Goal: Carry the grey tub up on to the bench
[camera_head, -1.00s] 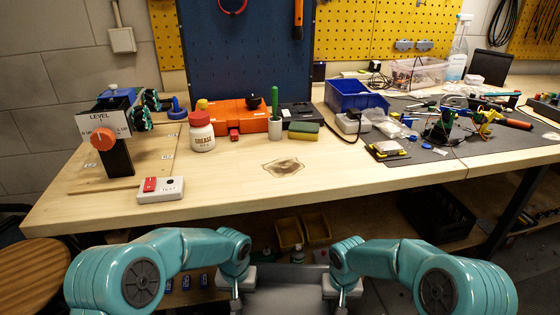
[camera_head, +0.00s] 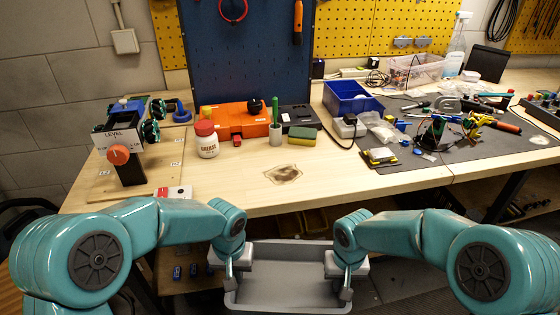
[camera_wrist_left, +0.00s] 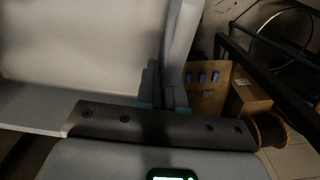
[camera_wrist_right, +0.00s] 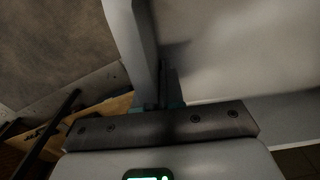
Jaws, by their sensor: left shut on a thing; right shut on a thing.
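The grey tub (camera_head: 285,293) hangs between my two grippers in front of the bench (camera_head: 232,190), its open top and inside facing the head camera. Its far rim sits just below the bench's front edge in the picture. My left gripper (camera_head: 233,283) is shut on the tub's left wall, which also shows in the left wrist view (camera_wrist_left: 181,50). My right gripper (camera_head: 346,282) is shut on its right wall, also seen in the right wrist view (camera_wrist_right: 143,45). The tub looks empty and roughly level.
A stained patch (camera_head: 283,174) marks the clear front middle of the bench top. Behind it are a sponge (camera_head: 302,133), a green-handled tool in a cup (camera_head: 275,128), a grease jar (camera_head: 206,140) and a blue bin (camera_head: 350,98). A level rig (camera_head: 125,155) stands left, a test box (camera_head: 174,192) near the left edge.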

